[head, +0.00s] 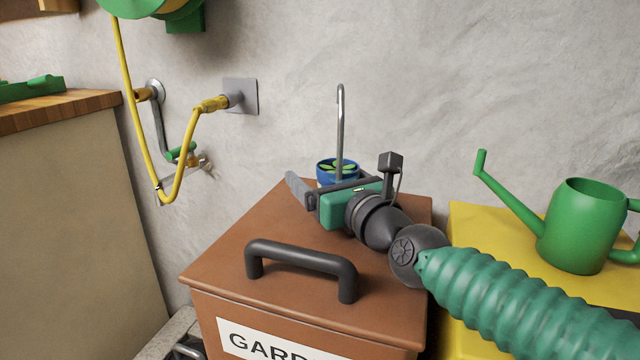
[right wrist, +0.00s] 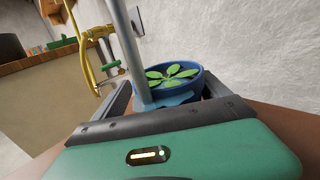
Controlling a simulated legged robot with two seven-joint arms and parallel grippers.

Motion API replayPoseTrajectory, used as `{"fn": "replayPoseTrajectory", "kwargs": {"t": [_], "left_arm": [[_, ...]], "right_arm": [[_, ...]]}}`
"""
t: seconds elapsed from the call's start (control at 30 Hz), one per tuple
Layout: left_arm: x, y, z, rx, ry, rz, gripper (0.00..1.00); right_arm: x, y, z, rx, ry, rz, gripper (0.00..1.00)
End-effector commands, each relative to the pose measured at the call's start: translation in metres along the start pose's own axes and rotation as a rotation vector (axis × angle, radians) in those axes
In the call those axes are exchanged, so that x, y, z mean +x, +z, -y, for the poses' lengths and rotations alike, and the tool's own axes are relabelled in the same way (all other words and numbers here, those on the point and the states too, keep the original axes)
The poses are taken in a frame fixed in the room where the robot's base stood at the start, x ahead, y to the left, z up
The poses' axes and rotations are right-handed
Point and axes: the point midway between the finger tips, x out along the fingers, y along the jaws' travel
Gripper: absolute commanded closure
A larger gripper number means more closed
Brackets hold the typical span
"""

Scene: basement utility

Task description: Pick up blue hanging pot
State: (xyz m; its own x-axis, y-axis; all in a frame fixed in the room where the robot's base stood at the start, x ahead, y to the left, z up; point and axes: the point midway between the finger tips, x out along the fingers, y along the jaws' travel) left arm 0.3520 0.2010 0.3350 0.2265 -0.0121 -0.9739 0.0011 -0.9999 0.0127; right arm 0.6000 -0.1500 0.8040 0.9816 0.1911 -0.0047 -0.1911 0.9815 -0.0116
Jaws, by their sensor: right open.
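The blue hanging pot (head: 325,175) stands upright at the back of the brown box's lid, near the wall. It holds a green leafy plant, and a tall metal hook (head: 341,120) rises from it. My right gripper (head: 318,184) is open just in front of the pot, and its body hides the pot's lower part in the head view. In the right wrist view the pot (right wrist: 188,78) shows between and just beyond the spread fingers, with the hook's rod passing close in front of the camera. I cannot tell whether the fingers touch it. My left gripper is out of view.
The brown box (head: 225,255) has a dark lid handle (head: 300,262) in front of my right gripper. A green watering can (head: 582,225) stands on a yellow surface (head: 500,228) at the right. A yellow hose (head: 135,120) hangs at the left wall. The lid's left part is clear.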

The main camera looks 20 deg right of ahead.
Motion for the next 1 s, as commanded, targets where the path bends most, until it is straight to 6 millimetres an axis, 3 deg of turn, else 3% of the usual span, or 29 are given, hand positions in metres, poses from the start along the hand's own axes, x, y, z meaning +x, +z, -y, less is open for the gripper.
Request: {"fn": "replayPoseTrajectory", "kwargs": {"t": [0.1,0.73,1.0], "left_arm": [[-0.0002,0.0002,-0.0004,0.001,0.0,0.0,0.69],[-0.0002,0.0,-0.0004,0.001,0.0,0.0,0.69],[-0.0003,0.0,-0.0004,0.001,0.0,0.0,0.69]], "right_arm": [[-0.0008,-0.0002,0.0036,0.005,-0.002,0.001,0.16],[0.0003,0.0006,0.0002,0.0,-0.002,0.001,0.99],[0.0003,0.0014,0.0001,0.0,-0.002,0.003,1.0]]}}
